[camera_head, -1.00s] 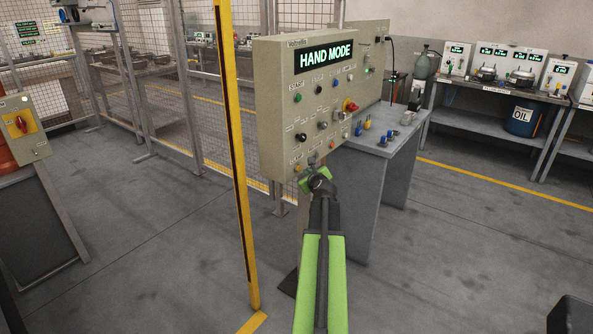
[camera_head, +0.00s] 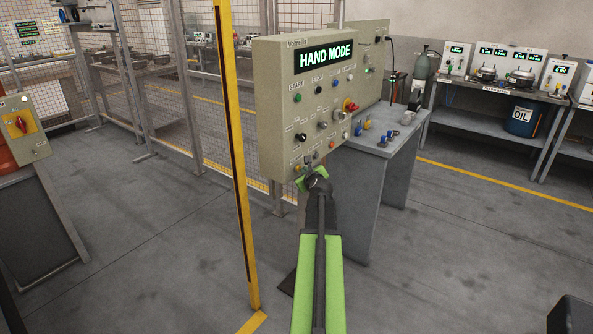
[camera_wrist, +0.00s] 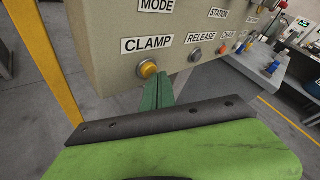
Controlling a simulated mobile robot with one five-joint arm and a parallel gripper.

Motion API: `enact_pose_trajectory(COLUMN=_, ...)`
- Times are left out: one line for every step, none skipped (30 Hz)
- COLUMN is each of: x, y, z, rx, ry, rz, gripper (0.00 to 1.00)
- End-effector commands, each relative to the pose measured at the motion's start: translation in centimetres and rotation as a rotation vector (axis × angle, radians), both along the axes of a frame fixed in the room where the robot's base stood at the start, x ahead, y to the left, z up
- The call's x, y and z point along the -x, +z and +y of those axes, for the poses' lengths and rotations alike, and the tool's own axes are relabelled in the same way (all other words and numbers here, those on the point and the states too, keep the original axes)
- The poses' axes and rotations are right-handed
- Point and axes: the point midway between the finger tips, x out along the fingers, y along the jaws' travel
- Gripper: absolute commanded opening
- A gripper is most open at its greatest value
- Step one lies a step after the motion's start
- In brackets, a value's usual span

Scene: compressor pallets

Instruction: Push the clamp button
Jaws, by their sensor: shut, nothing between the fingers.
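The control panel (camera_head: 275,120) is a beige box showing HAND MODE on its display. In the wrist view the clamp button (camera_wrist: 149,69) is a yellow-orange knob at the panel's lower left corner, beside the CLAMP label (camera_wrist: 147,44). My gripper (camera_wrist: 158,82) is shut and empty, its green fingertips just to the lower right of the clamp button. I cannot tell whether they touch it. In the head view my gripper (camera_head: 308,170) is at the panel's lower edge, near the clamp button (camera_head: 297,168).
The grey release button (camera_wrist: 195,55) is right of the clamp button. A red emergency knob (camera_head: 350,105) sits on the panel's right side. A yellow post (camera_head: 236,160) stands left of the panel. A grey table (camera_head: 372,145) with small parts is behind it.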

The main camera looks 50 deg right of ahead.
Motion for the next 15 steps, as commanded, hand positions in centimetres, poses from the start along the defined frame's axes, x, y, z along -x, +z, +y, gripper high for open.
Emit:
enact_pose_trajectory(x=-0.08, y=0.0, z=0.0, rx=0.0, ry=0.0, rz=0.0, gripper=0.0)
enact_pose_trajectory(x=-0.12, y=0.0, z=-0.01, rx=0.0, ry=0.0, rz=0.0, gripper=0.0)
enact_pose_trajectory(x=-0.17, y=0.01, z=-0.01, rx=0.0, ry=0.0, rz=0.0, gripper=0.0)
enact_pose_trajectory(x=-0.2, y=0.0, z=0.0, rx=0.0, ry=0.0, rz=0.0, gripper=0.0)
enact_pose_trajectory(x=-0.24, y=0.0, z=-0.01, rx=0.0, ry=0.0, rz=0.0, gripper=0.0)
enact_pose_trajectory(x=-0.29, y=0.0, z=0.0, rx=0.0, ry=0.0, rz=0.0, gripper=0.0)
enact_pose_trajectory(x=-0.33, y=-0.01, z=0.0, rx=0.0, ry=0.0, rz=0.0, gripper=0.0)
enact_pose_trajectory(x=-0.36, y=-0.01, z=0.0, rx=0.0, ry=0.0, rz=0.0, gripper=0.0)
enact_pose_trajectory(x=-0.42, y=0.0, z=0.0, rx=0.001, ry=0.0, rz=0.001, gripper=0.0)
enact_pose_trajectory(x=-0.45, y=0.0, z=0.0, rx=0.001, ry=0.0, rz=0.001, gripper=0.0)
enact_pose_trajectory(x=-0.49, y=-0.01, z=0.0, rx=0.001, ry=0.0, rz=0.001, gripper=0.0)
enact_pose_trajectory(x=-0.54, y=0.0, z=0.0, rx=0.001, ry=0.0, rz=0.001, gripper=0.0)
enact_pose_trajectory(x=-0.58, y=0.0, z=0.0, rx=0.001, ry=0.0, rz=0.001, gripper=0.0)
enact_pose_trajectory(x=-0.57, y=-0.01, z=0.01, rx=0.001, ry=0.0, rz=0.001, gripper=0.0)
enact_pose_trajectory(x=-0.55, y=0.0, z=0.01, rx=0.001, ry=0.0, rz=0.001, gripper=0.0)
